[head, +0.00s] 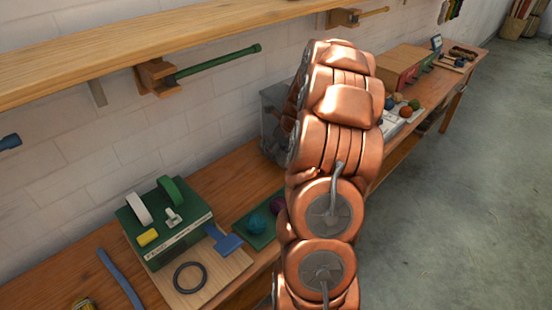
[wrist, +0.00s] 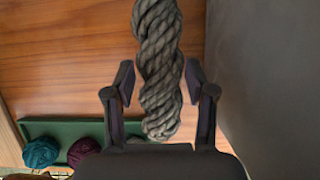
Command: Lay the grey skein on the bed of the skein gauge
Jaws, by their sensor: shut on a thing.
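The grey skein (wrist: 158,65) is a thick twisted rope of wool in the wrist view. It stands between the two fingers of my gripper (wrist: 160,88), which is shut on its lower part. Its upper end runs out of the picture. In the head view my copper-coloured arm hides the gripper and the skein. A green box-like device (head: 170,232) with a white hoop, a green hoop and a yellow block on top stands on the bench at left. I cannot tell for sure whether it is the skein gauge.
A green tray (wrist: 60,126) holds a teal ball (wrist: 41,152) and a purple ball (wrist: 83,151). A dark ring (head: 190,278) and a blue flat tool (head: 225,240) lie by the device. A grey metal box (head: 274,112) stands behind my arm. A wooden shelf (head: 150,38) runs above.

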